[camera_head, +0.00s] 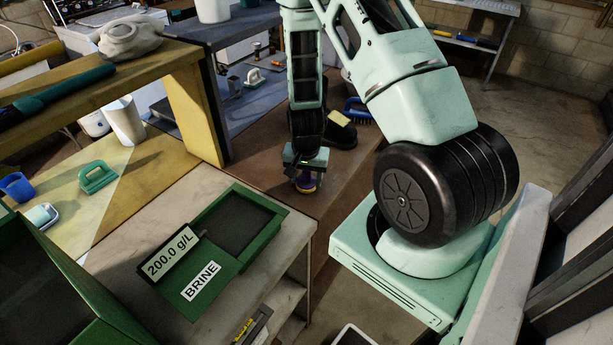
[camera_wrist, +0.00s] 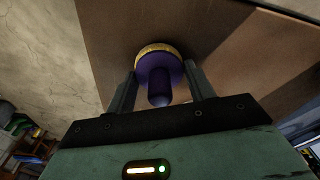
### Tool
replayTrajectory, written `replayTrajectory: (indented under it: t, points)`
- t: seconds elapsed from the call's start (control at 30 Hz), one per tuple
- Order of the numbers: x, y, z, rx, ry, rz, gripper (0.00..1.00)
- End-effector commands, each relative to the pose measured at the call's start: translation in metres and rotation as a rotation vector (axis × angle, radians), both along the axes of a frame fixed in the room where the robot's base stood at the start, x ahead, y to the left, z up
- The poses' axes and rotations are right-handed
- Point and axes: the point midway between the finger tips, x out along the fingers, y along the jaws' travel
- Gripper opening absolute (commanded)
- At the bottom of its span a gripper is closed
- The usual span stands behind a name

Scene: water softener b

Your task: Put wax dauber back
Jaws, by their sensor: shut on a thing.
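The wax dauber shows in the wrist view as a purple handle (camera_wrist: 159,82) with a round yellow-rimmed base. It sits between the two dark fingers of my gripper (camera_wrist: 163,92), which is shut on it. In the head view my gripper (camera_head: 306,171) points down over the brown worktop (camera_head: 345,172), near its front left edge. The purple and yellow dauber (camera_head: 307,184) shows just under it, partly hidden by the gripper. I cannot tell whether the dauber touches the worktop.
A black object with a yellow block on top (camera_head: 340,122) and a blue-handled brush (camera_head: 357,109) stand behind my gripper. A green brine box (camera_head: 215,260) sits on the pale bench at left. A green-handled tool (camera_head: 97,177) lies farther left. The worktop right of my gripper looks clear.

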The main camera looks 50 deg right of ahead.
Motion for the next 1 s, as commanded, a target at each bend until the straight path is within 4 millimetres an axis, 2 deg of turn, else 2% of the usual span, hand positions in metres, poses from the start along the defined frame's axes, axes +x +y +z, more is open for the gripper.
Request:
replayTrajectory:
  t: [0.07, 0.1, 0.17, 0.2, 0.47, 0.63, 0.77, 1.0]
  points:
    - [0.000, 0.000, -0.003, 0.000, 0.000, 0.000, 0.35]
    - [0.000, 0.000, -0.004, 0.000, 0.000, 0.000, 0.56]
    - [0.000, 0.000, -0.002, 0.000, 0.000, 0.000, 0.73]
    - [0.000, 0.000, -0.002, 0.000, 0.000, 0.000, 0.75]
    - [0.000, 0.000, -0.002, 0.000, 0.000, 0.000, 0.75]
    - [0.000, 0.001, 0.007, 0.000, -0.001, 0.001, 0.75]
    - [-0.001, 0.002, 0.023, -0.002, -0.003, 0.002, 0.75]
    - [-0.003, 0.006, 0.064, -0.003, -0.005, 0.003, 0.75]
